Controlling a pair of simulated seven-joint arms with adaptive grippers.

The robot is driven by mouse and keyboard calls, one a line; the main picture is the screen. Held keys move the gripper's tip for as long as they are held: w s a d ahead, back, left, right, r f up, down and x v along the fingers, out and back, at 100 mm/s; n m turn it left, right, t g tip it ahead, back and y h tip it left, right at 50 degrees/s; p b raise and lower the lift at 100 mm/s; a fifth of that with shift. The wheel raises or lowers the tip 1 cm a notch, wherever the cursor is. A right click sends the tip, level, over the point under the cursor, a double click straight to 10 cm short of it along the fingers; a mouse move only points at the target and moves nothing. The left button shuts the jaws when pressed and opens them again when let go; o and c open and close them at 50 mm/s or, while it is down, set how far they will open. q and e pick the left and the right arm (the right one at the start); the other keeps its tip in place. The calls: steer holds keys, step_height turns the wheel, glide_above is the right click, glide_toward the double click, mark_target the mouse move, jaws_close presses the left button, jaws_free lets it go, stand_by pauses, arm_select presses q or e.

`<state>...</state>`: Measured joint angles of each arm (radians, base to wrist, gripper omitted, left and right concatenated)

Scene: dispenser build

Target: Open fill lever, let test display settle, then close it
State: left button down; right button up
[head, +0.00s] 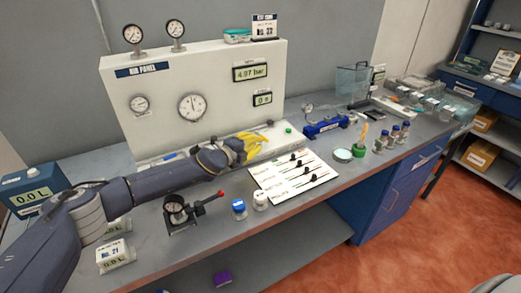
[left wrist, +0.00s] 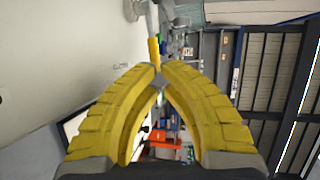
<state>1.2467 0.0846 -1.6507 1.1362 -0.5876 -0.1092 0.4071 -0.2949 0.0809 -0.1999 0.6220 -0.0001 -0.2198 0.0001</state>
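The rig panel (head: 220,75) stands at the back of the bench. Its upper test display (head: 250,72) appears to read 4.07 bar, and a smaller display (head: 262,99) below appears to read 0 s. My left gripper (head: 259,147) is low in front of the panel and hides much of what is there. In the left wrist view, a yellow-handled lever (left wrist: 154,48) on a pale stem comes from the panel side. My left gripper (left wrist: 160,76) has its fingertips almost together around the handle's end, seemingly shut on it. My right gripper is not in view.
A gauge device with a red-tipped lever (head: 180,212) stands near the bench's front edge. Two small jars (head: 239,207) and a white board with black sliders (head: 296,174) lie to its right. A blue tool (head: 325,126) and several vials are farther right.

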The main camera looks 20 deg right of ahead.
arm_select(q)
steer(key=shift+s+d+r, duration=0.2)
steer(key=shift+s, duration=0.9)
steer(key=shift+s+d+r, duration=0.2)
steer(key=shift+s+r, duration=0.05)
steer(key=shift+s, duration=0.9)
steer(key=shift+s+d+r, duration=0.2)
steer(key=shift+s, duration=0.9)
